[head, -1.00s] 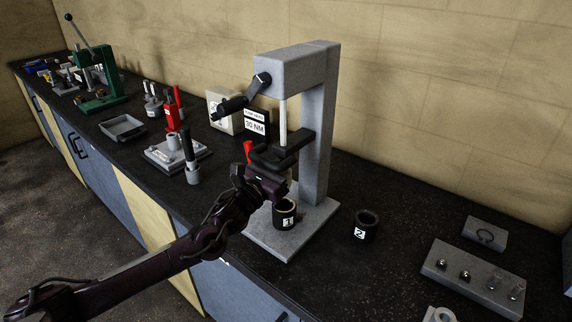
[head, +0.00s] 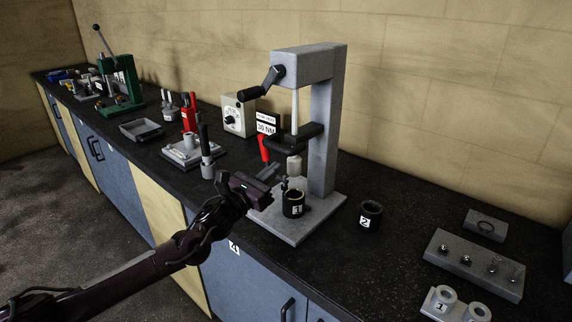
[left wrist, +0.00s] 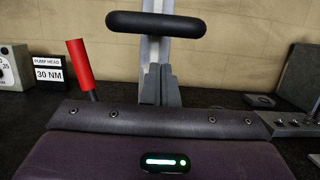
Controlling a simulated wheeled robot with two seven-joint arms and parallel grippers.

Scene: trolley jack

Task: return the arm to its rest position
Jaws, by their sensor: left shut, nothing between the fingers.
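My left arm comes in from the lower left in the head view. Its gripper (head: 268,172) is shut and empty, in front of the grey press stand (head: 322,130). In the left wrist view the grey fingers (left wrist: 160,85) are together, with nothing between them. Beyond them are the press's black crossbar (left wrist: 155,24) and grey column. The black cup marked 1 (head: 293,204) stands on the press base, just right of the gripper. My right gripper is in neither view.
A red-handled lever (head: 264,148) stands close behind the gripper. A black cup marked 2 (head: 369,217) is right of the press. A grey block with small parts (head: 473,265) lies farther right. Open floor (head: 75,210) lies left of the bench.

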